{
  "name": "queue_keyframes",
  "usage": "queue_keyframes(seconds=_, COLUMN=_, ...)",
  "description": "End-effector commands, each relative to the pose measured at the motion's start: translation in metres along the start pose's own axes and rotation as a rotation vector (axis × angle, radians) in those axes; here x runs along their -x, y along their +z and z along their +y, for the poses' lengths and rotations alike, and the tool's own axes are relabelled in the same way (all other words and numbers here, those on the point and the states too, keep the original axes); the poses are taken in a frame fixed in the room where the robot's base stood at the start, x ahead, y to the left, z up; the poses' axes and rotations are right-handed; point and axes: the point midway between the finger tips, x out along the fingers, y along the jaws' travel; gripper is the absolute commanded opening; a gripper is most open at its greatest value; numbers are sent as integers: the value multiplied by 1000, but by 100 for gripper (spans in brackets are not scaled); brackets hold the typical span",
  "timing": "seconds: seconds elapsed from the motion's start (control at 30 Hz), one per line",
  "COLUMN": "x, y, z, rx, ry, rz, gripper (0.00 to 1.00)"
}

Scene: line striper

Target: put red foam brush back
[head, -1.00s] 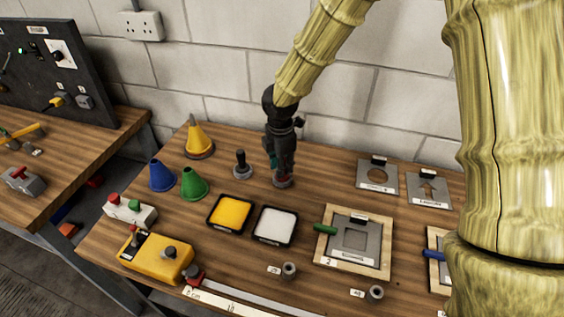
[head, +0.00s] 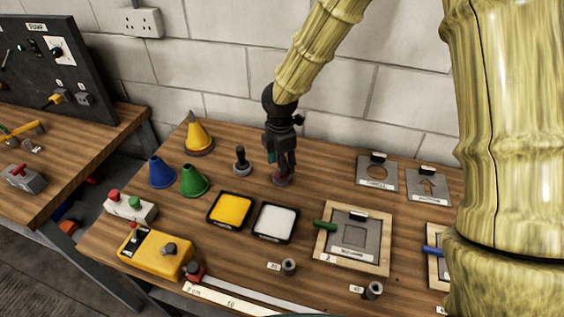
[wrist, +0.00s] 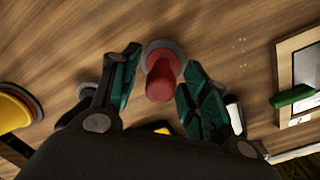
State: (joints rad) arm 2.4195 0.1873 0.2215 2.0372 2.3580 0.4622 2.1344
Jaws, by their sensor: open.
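The red foam brush (wrist: 160,82) stands upright in a round grey holder (wrist: 178,50) on the wooden bench. Its red top shows between the two fingers of my gripper (wrist: 160,70) in the wrist view. The fingers, with green inner pads, are spread apart, with a gap on each side of the brush. In the head view my gripper (head: 282,164) is just above the holder, and the brush (head: 283,177) is mostly hidden behind the fingers.
A dark-topped brush (head: 241,158) stands in a holder to the left. Yellow (head: 230,209) and white (head: 275,222) pads lie in front. A framed stencil (head: 357,235) lies at right. Blue (head: 161,172), green (head: 194,181) and yellow (head: 197,136) cones stand at left.

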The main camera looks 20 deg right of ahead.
Motion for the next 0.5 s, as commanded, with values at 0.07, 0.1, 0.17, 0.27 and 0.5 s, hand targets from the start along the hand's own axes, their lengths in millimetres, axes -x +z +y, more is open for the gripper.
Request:
queue_keyframes(seconds=0.07, x=7, y=0, z=1, rx=-1, ry=3, rz=1, gripper=45)
queue_keyframes(seconds=0.1, x=11, y=0, z=1, rx=-1, ry=2, rz=0, gripper=45)
queue_keyframes(seconds=0.17, x=19, y=0, z=1, rx=-1, ry=4, rz=1, gripper=45)
queue_keyframes(seconds=0.27, x=35, y=0, z=1, rx=-1, ry=5, rz=2, gripper=45)
queue_keyframes(seconds=0.5, x=74, y=0, z=1, rx=-1, ry=5, rz=1, gripper=45)
